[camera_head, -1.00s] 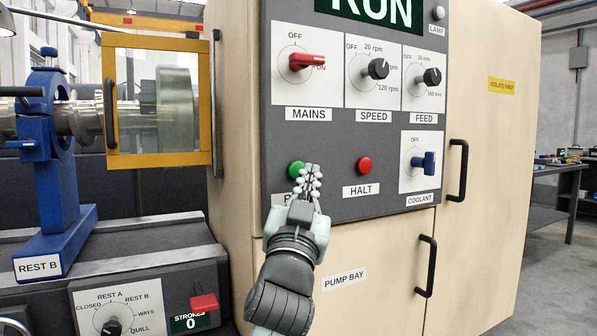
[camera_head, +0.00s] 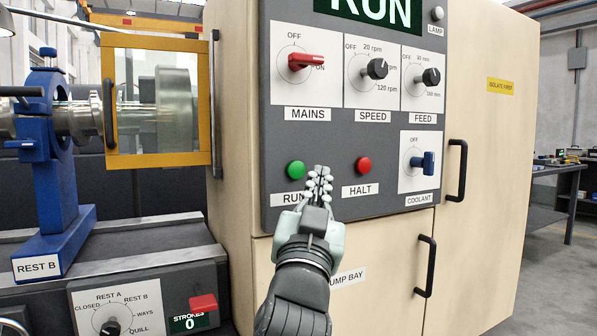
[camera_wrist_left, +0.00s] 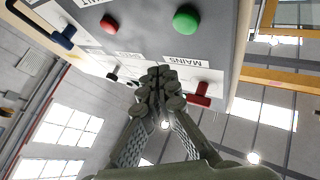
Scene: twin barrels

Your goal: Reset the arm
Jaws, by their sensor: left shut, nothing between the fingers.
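My left gripper (camera_head: 319,184) is shut and empty in front of the grey control panel (camera_head: 340,135), between the green RUN button (camera_head: 296,170) and the red HALT button (camera_head: 363,164). It looks apart from both buttons; its exact gap to the panel is hard to tell. In the left wrist view the shut fingertips (camera_wrist_left: 158,75) show with the green button (camera_wrist_left: 186,19) and red button (camera_wrist_left: 109,23) beyond them. The display (camera_head: 368,12) reads RUN. My right gripper is in neither view.
The red MAINS switch (camera_head: 305,61) and the SPEED knob (camera_head: 377,69), FEED knob (camera_head: 430,77) and blue COOLANT switch (camera_head: 424,163) stick out from the panel. Black door handles (camera_head: 426,266) project at the right. A yellow-framed guard (camera_head: 160,100) and blue rest (camera_head: 60,190) stand left.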

